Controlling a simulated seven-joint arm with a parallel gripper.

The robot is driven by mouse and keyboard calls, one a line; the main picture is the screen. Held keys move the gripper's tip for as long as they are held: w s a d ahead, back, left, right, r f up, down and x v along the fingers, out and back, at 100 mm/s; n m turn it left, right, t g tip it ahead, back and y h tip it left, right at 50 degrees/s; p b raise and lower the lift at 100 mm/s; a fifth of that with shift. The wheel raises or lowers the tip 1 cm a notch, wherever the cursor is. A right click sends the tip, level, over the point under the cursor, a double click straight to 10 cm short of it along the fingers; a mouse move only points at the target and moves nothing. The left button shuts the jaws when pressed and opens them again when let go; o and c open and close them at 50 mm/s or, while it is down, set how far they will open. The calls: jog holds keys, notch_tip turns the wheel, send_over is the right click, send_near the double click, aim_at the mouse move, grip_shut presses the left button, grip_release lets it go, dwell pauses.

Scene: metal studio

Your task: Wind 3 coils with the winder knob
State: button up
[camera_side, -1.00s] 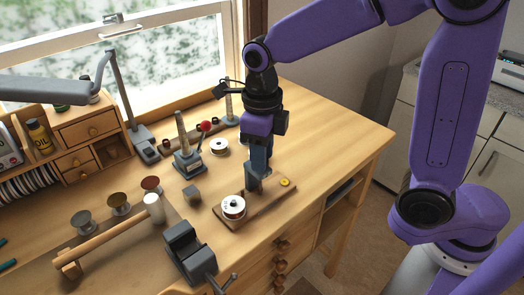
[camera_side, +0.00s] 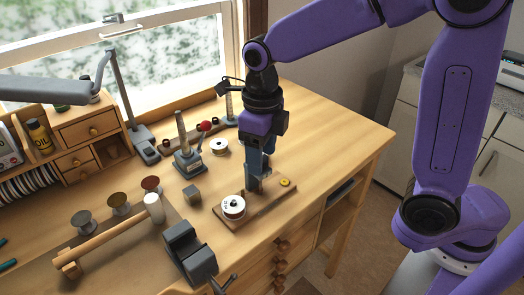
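A wooden board (camera_side: 243,215) lies near the bench's front edge. A white spool (camera_side: 233,206) with a dark centre sits on its left end, and a small yellow disc (camera_side: 285,183) sits at its right end. My gripper (camera_side: 256,186) points down over the board between them, its fingertips low near the wood. Whether the fingers are apart or closed on a small part there is too small to tell. A grey stand (camera_side: 188,162) with a post and a red ball knob (camera_side: 205,126) stands behind. I cannot tell which part is the winder knob.
A wooden rod (camera_side: 112,240) and several wire spools (camera_side: 119,203) are at left. Another white spool (camera_side: 219,146) lies behind my gripper. The bench's right side is clear.

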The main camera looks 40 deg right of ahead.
notch_tip(320, 180, up, 17)
jog(key=shift+r, duration=0.2)
dwell(0.7)
